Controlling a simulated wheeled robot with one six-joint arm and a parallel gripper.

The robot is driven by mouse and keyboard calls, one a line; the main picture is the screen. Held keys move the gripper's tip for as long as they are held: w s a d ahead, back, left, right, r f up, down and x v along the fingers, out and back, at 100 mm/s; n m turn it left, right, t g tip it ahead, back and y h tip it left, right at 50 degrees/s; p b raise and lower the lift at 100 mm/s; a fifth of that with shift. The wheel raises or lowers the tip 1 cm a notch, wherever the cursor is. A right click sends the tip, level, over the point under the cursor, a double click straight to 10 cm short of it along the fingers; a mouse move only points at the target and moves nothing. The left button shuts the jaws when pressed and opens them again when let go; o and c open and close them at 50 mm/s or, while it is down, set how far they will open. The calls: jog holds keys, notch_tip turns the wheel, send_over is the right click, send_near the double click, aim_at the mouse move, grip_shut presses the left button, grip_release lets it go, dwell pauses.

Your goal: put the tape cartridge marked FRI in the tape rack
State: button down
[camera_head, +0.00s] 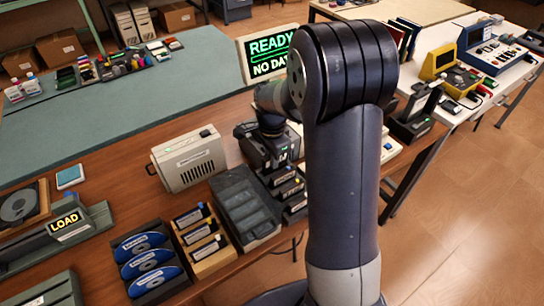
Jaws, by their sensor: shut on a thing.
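My gripper (270,155) is at mid-picture, pointing down over a dark holder (298,213) with several dark, pale-labelled tape cartridges (291,188). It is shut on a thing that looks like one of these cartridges. Its fingertips are small and dark, so I cannot read the label or tell whether the thing is clear of the holder. Left of it stands a dark grey slotted rack (245,207), with no labelled cartridge visible in it. Further left, a tan wooden rack (218,262) holds dark cartridges with white labels. I cannot read FRI on any of them.
A beige box unit (188,160) stands behind the racks. A dark tray (158,290) of blue reels and a LOAD sign (66,224) are at left. A READY sign (268,52) stands behind my arm. My arm hides part of the table's right side.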

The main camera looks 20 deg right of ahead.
jog(key=shift+f+b, duration=0.75)
jog(key=shift+f, duration=0.45)
jog(key=c, duration=1.3)
grip_release()
jog(key=shift+r, duration=0.1)
notch_tip(320, 180, up, 8)
jog(key=p, duration=0.6)
